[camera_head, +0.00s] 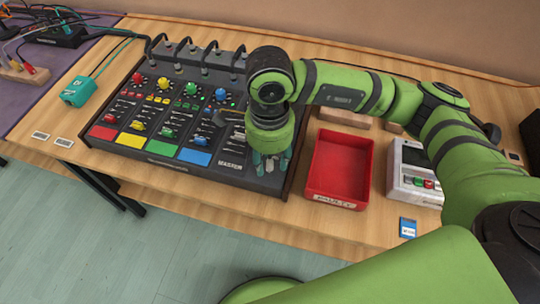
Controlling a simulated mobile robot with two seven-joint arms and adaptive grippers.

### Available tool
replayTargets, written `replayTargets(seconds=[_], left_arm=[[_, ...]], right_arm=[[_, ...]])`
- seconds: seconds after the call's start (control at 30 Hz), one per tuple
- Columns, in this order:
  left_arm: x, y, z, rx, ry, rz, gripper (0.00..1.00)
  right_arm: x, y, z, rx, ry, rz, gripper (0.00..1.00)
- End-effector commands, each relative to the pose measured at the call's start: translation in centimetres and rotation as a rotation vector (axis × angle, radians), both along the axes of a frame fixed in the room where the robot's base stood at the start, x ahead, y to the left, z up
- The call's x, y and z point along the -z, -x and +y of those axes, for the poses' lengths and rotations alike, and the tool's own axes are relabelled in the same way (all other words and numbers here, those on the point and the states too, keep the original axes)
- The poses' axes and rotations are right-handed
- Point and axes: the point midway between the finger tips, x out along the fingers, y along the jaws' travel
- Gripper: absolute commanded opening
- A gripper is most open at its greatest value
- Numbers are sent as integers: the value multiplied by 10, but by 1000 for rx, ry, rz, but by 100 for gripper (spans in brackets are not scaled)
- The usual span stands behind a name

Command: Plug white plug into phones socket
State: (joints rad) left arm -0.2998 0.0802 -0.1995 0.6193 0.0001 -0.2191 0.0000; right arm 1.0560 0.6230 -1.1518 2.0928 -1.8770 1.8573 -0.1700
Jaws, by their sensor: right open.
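The black mixer (160,158) lies on the wooden table, with coloured knobs, red, yellow, green and blue pads, and a section labelled MASTER. Several black plugs with cables stand along its back edge. My right gripper (272,165) points down over the mixer's right front part, by the MASTER section; it is open. Whether it touches the mixer I cannot tell. The gripper and wrist cover that part of the panel, and I cannot make out the phones socket. I cannot make out a white plug. My left gripper is not in view.
A red tray (314,180) stands right of the mixer, with a grey device with buttons (402,186) beyond it, partly behind my arm. A teal box (78,92) on a cable lies left. A blue card (407,227) lies at the front edge.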

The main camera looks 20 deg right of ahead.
Motion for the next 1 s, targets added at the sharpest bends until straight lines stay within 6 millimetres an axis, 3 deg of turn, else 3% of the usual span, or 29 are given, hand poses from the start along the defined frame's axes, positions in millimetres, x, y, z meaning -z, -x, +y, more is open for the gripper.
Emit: replayTargets(seconds=[0.17, 0.6, 0.8, 1.0], left_arm=[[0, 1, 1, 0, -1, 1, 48], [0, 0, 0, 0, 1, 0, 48], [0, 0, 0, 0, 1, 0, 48], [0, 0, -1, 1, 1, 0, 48]], right_arm=[[-17, -2, 1, 1, -3, -5, 42], [-103, -3, 0, 0, -1, -5, 42], [-119, -2, 0, 0, 0, -1, 42], [-120, -1, 0, 0, 0, 0, 42]])
